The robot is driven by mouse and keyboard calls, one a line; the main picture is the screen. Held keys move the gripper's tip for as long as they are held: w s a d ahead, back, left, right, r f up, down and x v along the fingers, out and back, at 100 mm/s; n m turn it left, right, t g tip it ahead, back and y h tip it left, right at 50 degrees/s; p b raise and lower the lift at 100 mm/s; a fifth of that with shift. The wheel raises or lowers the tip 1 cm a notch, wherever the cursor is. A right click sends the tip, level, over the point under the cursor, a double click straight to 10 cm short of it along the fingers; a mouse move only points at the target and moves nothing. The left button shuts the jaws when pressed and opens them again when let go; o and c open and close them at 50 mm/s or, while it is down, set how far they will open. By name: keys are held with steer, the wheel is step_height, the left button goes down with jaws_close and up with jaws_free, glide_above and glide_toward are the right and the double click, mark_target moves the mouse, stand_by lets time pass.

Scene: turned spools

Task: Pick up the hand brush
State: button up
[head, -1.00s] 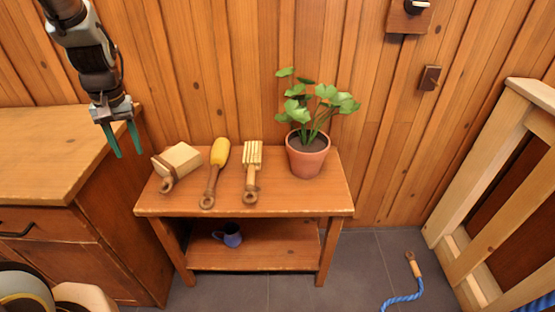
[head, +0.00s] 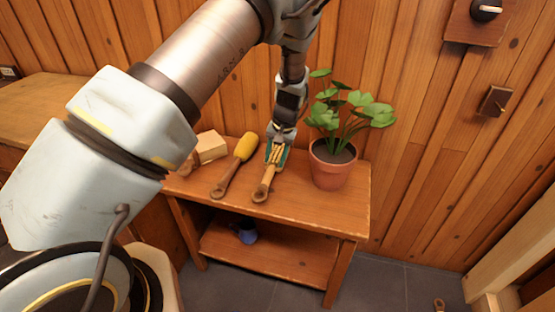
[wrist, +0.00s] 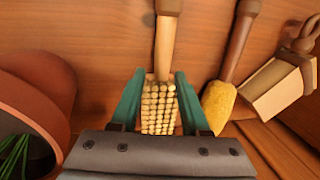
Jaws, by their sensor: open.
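The hand brush, with rows of pale bristle tufts and a wooden handle (head: 264,186), lies on the small wooden table. In the wrist view its bristle head (wrist: 159,108) faces the camera and its handle points away. My gripper (head: 277,157) is over the bristle end, with its green fingers open. In the wrist view the gripper (wrist: 158,76) has one finger on each side of the bristle head, with narrow gaps. In the head view the gripper hides much of the bristle head.
A yellow-headed tool (head: 235,165) lies close beside the brush, and a pale block-headed mallet (head: 211,146) lies beyond it. A potted plant (head: 330,170) stands on the brush's other side. A blue mug (head: 246,232) is on the table's lower shelf (head: 290,262).

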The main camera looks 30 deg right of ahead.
mark_target(271, 169)
steer(key=shift+w+a+f+p, duration=0.2)
steer(key=shift+f+p, duration=0.1)
steer(key=shift+f, duration=0.6)
steer(key=shift+w+a+f+p, duration=0.1)
steer(key=shift+w+f+p, duration=0.15)
steer(key=shift+f, duration=0.6)
steer(key=shift+w+a+f+p, duration=0.1)
steer(key=shift+w+f+p, duration=0.15)
steer(key=shift+f, duration=0.65)
jaws_close()
